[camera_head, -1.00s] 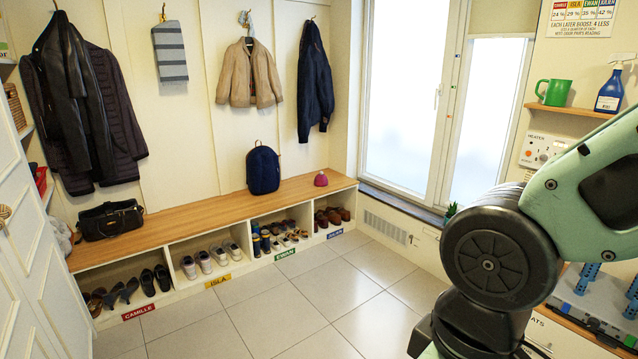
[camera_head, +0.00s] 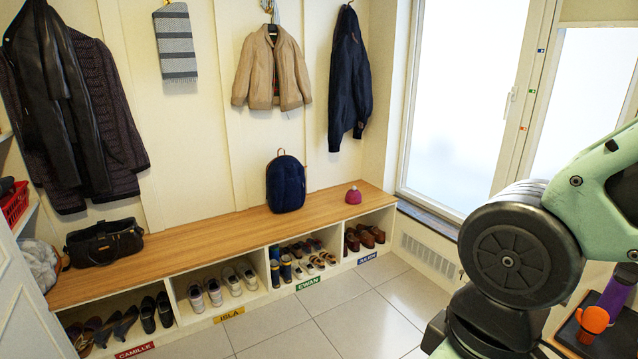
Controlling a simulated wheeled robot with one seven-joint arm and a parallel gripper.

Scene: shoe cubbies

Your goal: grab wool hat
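A small pink-red wool hat (camera_head: 353,195) with a bobble on top sits on the wooden bench top (camera_head: 180,255), near its right end. It stands to the right of a dark blue backpack, with a gap between them. My arm, green and black, fills the right side of the view. My gripper is not in the picture, so its state does not show.
A navy backpack (camera_head: 286,183) and a black handbag (camera_head: 104,241) stand on the bench. Shoes fill the cubbies below. Coats and a grey striped scarf (camera_head: 176,42) hang above. The tiled floor (camera_head: 335,318) before the bench is clear.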

